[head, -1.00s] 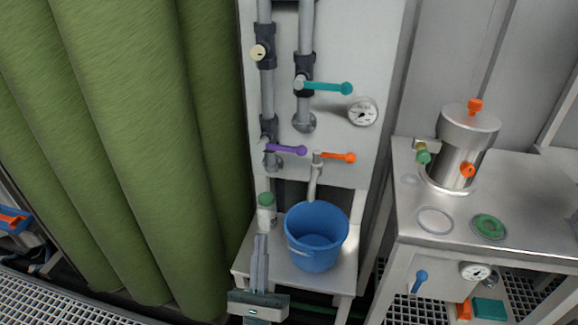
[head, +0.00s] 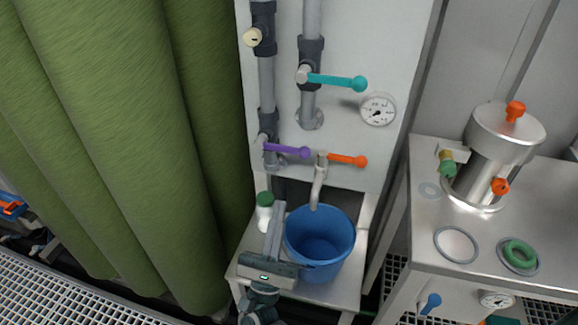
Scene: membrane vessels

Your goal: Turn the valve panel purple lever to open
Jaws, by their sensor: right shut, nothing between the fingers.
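The purple lever (head: 288,150) sits on the lower left valve of the white valve panel (head: 350,140). It points to the right, tilted slightly down, across the line of its vertical grey pipe (head: 267,85). My right gripper (head: 279,208) is shut and empty. It points up toward the panel, below the purple lever and apart from it in the picture, in front of the white bottle and the left side of the blue bucket. My left gripper is not in view.
A teal lever (head: 340,81), an orange lever (head: 347,160) and a gauge (head: 378,110) are near the purple lever. A blue bucket (head: 325,240) and green-capped bottle (head: 265,210) stand below. A green curtain (head: 120,130) is left; a steel bench with a vessel (head: 490,160) is right.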

